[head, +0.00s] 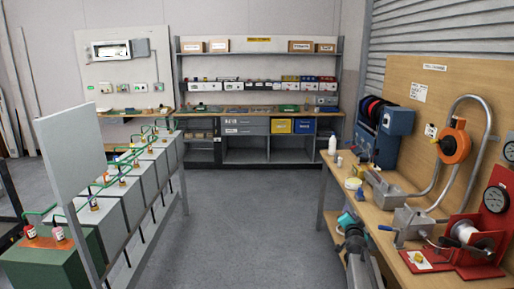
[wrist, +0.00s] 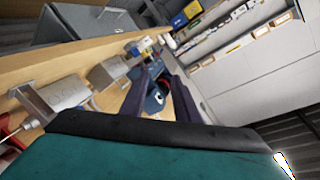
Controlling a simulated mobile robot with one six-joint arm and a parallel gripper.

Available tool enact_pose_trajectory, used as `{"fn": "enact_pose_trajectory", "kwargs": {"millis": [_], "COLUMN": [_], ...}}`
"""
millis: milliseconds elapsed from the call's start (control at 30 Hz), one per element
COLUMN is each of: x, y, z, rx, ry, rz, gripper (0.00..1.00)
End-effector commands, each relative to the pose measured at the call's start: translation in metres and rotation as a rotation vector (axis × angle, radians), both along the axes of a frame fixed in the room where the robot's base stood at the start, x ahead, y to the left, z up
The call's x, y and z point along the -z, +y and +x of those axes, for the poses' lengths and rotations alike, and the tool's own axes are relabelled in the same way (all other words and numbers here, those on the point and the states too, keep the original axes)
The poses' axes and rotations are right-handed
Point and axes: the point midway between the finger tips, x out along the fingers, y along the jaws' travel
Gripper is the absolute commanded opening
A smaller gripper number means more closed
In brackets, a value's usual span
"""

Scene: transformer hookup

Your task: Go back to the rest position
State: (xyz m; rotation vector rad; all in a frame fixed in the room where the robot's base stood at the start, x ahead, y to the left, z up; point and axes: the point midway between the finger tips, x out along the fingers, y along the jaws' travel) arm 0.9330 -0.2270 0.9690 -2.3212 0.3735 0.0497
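My gripper (wrist: 160,82) shows in the wrist view as two dark fingers standing apart, with no object clearly held between them. A blue piece of bench equipment shows in the gap, seemingly beyond the fingertips. In the head view my teal and grey arm end (head: 349,220) is at the lower middle, by the near left edge of the right-hand workbench (head: 385,222). The fingers cannot be made out clearly there.
A row of grey boxes (head: 115,203) with green wires stands at left behind a grey panel (head: 72,150). On the bench are a blue spool machine (head: 385,135), clamps and a red winder (head: 480,245). Back shelves (head: 258,90) hold bins. The middle floor (head: 245,220) is clear.

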Motion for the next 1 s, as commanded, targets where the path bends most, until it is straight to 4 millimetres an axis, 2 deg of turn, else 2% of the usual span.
{"fn": "enact_pose_trajectory", "kwargs": {"millis": [33,200,367,500,733,900,1000], "x": [0.015,0.067,0.117,0.158,0.215,0.244,0.254], "y": [0.023,0.085,0.136,0.172,0.213,0.227,0.230], "z": [-0.008,-0.033,-0.070,-0.113,-0.201,-0.268,-0.300], "rx": [-0.051,-0.215,-0.359,-0.475,-0.644,-0.739,-0.777], "ry": [0.052,0.237,0.420,0.588,0.877,1.083,1.183], "rz": [-0.015,-0.067,-0.118,-0.166,-0.245,-0.300,-0.326], "gripper": [0.28,0.28,0.28,0.28,0.28,0.28,0.28]}}
